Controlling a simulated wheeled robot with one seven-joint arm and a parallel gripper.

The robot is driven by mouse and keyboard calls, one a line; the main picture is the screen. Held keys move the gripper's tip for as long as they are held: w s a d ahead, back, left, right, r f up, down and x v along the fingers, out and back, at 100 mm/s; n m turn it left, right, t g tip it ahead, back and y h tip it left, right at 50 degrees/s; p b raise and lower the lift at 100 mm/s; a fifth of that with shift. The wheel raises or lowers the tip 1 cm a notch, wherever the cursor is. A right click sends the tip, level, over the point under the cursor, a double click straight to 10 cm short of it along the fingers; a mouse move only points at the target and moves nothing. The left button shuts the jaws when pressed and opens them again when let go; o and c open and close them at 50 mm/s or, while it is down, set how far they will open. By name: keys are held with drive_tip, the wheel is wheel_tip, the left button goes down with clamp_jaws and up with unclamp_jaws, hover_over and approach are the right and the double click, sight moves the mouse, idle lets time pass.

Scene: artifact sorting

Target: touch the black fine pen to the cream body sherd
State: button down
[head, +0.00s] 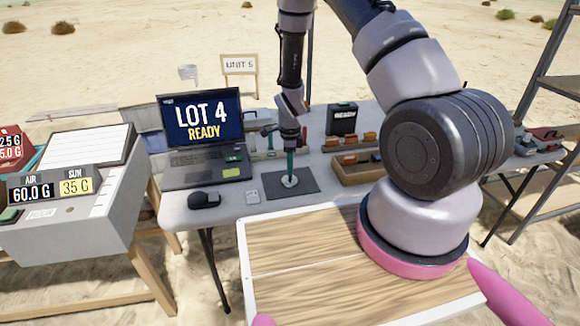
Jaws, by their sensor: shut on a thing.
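My gripper (290,140) is shut on a slim upright pen (290,163), which looks dark teal rather than plain black here. The pen points down over the dark grey mat (311,186) on the table. The small cream body sherd (287,182) lies flat on the mat, directly below the pen. The pen's lower end overlaps the sherd in the head view. Whether the tip touches it or hovers just above is too small to tell.
A laptop (205,170) reading "LOT 4 READY", a black mouse (204,200) and a small white device (252,197) sit left of the mat. A wooden tray (352,178) stands to its right. A scale (75,190) stands far left.

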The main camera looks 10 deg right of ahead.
drive_tip(key=shift+r, duration=4)
